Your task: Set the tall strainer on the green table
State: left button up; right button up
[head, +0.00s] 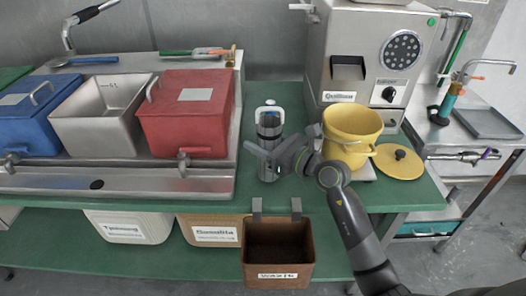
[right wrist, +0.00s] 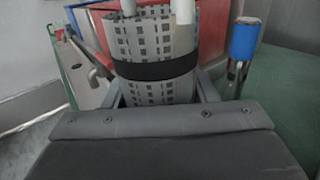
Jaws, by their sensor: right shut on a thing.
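The tall strainer (head: 268,128) is a grey upright cylinder with a dark band and a pale handle at its top. It is at the green table (head: 287,97), between the sink unit and the grinder. My right gripper (head: 266,157) is shut around its middle. In the right wrist view the perforated wall of the strainer (right wrist: 155,90) rises between my fingers. The fingers partly hide its lower part, and I cannot tell whether its base touches the table. My left gripper is not in view.
A yellow bucket (head: 350,133) and yellow lid (head: 398,161) are to the right, by the grinder (head: 368,65). Blue, grey and red bins (head: 186,112) are to the left. A brown bin (head: 278,248) hangs at the table's front edge. A blue-topped item (right wrist: 244,39) stands behind the strainer.

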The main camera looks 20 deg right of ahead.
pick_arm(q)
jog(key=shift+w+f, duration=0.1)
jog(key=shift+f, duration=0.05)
pick_arm(e)
jog(key=shift+f, duration=1.15)
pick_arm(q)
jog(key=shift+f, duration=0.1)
pick_arm(e)
jog(key=shift+f, duration=0.1)
jog(key=o, duration=0.8)
jog(key=shift+f, duration=0.1)
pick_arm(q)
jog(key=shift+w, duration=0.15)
pick_arm(e)
jog(key=o, duration=0.5)
jog(key=shift+r, duration=0.25)
jog(key=shift+s+d+f, duration=0.1)
jog(key=shift+s+d, duration=0.15)
pick_arm(q)
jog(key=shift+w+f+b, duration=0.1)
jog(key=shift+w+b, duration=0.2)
jog(key=shift+b, duration=0.15)
pick_arm(e)
jog(key=v, duration=1.1)
